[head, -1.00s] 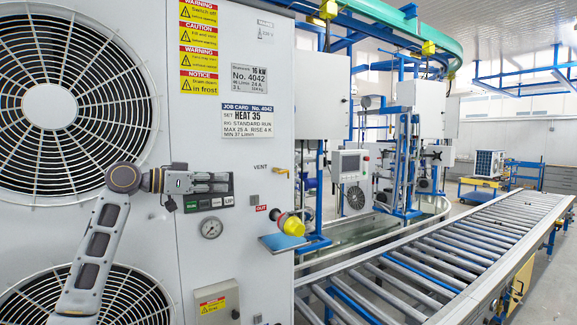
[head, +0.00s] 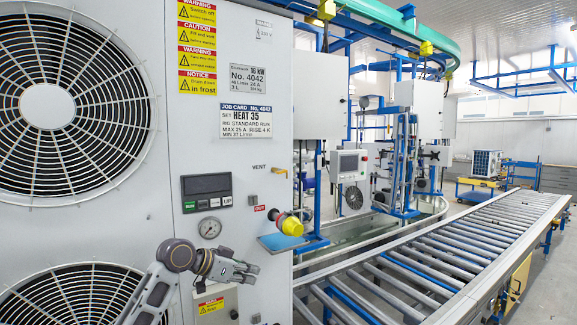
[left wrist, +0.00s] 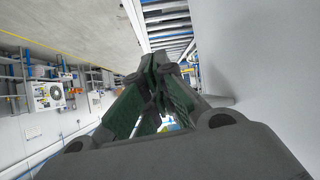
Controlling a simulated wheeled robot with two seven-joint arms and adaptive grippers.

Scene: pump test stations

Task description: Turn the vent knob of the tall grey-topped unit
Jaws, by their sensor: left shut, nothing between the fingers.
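My right gripper is not in view.
Above my left gripper are a dark display (head: 206,186) and a round gauge (head: 209,228). A roller conveyor (head: 430,260) runs along the right.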

